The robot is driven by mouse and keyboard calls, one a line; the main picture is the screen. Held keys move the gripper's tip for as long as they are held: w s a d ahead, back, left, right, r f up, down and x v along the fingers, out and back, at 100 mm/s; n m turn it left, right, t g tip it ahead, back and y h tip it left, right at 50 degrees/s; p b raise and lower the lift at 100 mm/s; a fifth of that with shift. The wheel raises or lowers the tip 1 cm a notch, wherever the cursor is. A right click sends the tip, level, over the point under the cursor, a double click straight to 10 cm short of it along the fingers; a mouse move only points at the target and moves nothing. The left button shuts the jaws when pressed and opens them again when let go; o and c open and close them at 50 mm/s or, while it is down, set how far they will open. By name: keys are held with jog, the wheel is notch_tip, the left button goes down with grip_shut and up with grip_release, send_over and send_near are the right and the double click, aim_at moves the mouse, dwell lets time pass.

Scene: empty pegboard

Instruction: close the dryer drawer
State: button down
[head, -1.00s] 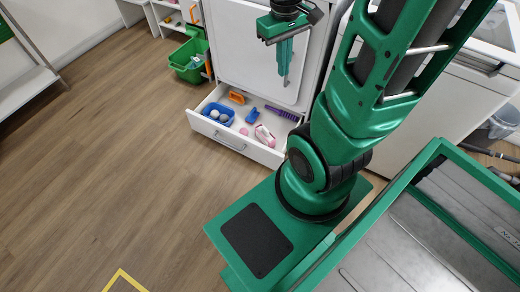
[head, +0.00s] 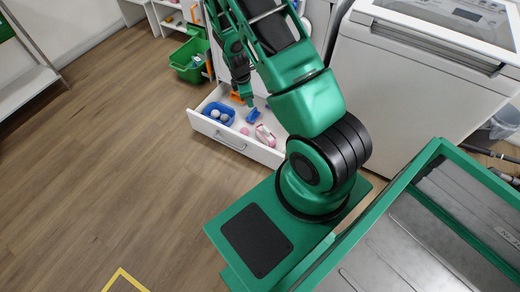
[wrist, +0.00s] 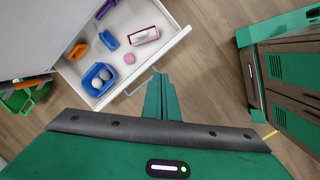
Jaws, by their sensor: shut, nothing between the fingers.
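The white drawer (head: 262,151) is pulled out low at the front of the white cabinet-like dryer, largely hidden behind my arm in the head view. Its front has a thin metal handle (head: 229,142). The drawer (wrist: 172,46) also shows in the wrist view, its handle (wrist: 140,82) close to my fingertips in the picture. My gripper (wrist: 160,80) is shut and empty; I cannot tell whether it touches the handle. In the head view my gripper (head: 250,101) appears over the open drawer, partly hidden by my arm.
The drawer holds a blue tub (head: 219,113) with pale balls, a pink-and-white item (head: 265,135) and small toys. A green bin (head: 190,61) stands left of the dryer. A white washer (head: 420,85) stands to the right. The wooden floor (head: 110,150) before the drawer is clear.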

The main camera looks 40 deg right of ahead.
jog(key=s+a+f+n, duration=0.1)
jog(key=s+f+n, duration=0.15)
jog(key=f, duration=0.65)
jog(key=s+f+n, duration=0.1)
jog(key=f+n, duration=0.3)
jog(key=f, duration=0.5)
jog(key=s+a+f+n, duration=0.1)
jog(key=f+n, duration=0.2)
jog(key=f, duration=0.7)
jog(key=w+d+f, duration=0.2)
jog(key=d+f, duration=0.4)
jog(key=f, duration=0.2)
jog(key=shift+f+t, duration=0.4)
jog(key=shift+d, duration=0.1)
